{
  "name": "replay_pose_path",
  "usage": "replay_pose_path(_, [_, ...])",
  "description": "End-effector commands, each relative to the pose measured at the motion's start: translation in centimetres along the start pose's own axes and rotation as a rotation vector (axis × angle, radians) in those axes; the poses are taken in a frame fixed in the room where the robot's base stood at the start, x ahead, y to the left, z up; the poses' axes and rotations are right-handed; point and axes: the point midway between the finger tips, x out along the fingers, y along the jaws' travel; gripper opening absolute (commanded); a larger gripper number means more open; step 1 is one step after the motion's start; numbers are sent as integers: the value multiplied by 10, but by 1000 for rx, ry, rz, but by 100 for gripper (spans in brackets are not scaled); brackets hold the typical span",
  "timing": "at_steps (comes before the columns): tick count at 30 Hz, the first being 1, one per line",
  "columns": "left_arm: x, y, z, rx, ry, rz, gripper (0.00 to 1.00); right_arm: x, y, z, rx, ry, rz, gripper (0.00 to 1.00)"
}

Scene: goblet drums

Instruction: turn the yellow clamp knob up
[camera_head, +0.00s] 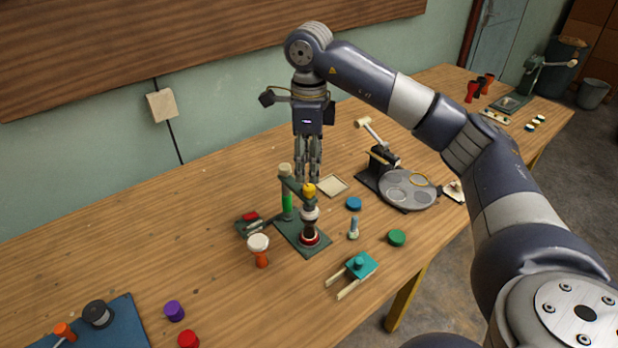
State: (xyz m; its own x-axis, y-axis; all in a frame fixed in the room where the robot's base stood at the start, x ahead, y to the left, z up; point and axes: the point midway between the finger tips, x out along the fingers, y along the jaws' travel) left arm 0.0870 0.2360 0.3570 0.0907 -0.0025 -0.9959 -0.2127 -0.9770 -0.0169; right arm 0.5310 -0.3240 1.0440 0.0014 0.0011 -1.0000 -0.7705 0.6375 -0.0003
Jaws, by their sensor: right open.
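The yellow clamp knob (309,189) sits at the top of a clamp stand (303,236) near the middle of the table. Below the knob, a dark and red goblet drum (309,229) stands on the green base plate. A post with a green section (287,204) rises at the left of the stand and carries the clamp arm. My right gripper (308,178) points down just above and behind the knob, with its fingers open and empty. I cannot tell from this view whether a finger touches the knob. My left gripper is not in view.
A grey round plate (408,190) with a black press stands to the right. The table's left back is clear.

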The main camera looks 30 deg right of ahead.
Motion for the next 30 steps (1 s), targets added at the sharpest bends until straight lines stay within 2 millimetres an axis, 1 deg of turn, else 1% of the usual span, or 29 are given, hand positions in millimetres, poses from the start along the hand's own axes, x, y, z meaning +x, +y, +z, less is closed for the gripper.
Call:
replay_pose_path(1, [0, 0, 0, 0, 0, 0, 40, -14, 0, 1, -1, -4, -4, 43])
replay_pose_path(3, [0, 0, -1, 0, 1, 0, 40, -28, -1, 1, 0, -3, -4, 43])
replay_pose_path(5, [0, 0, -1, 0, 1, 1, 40, -39, -1, 1, 0, -3, -4, 43])
replay_pose_path(9, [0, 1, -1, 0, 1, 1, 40, -51, 0, 0, 0, 0, -3, 43])
replay_pose_path(16, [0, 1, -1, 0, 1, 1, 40, -60, 0, 0, 1, 0, -1, 43])
replay_pose_path(30, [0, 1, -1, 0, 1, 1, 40, -60, 0, 0, 0, 1, 0, 43])
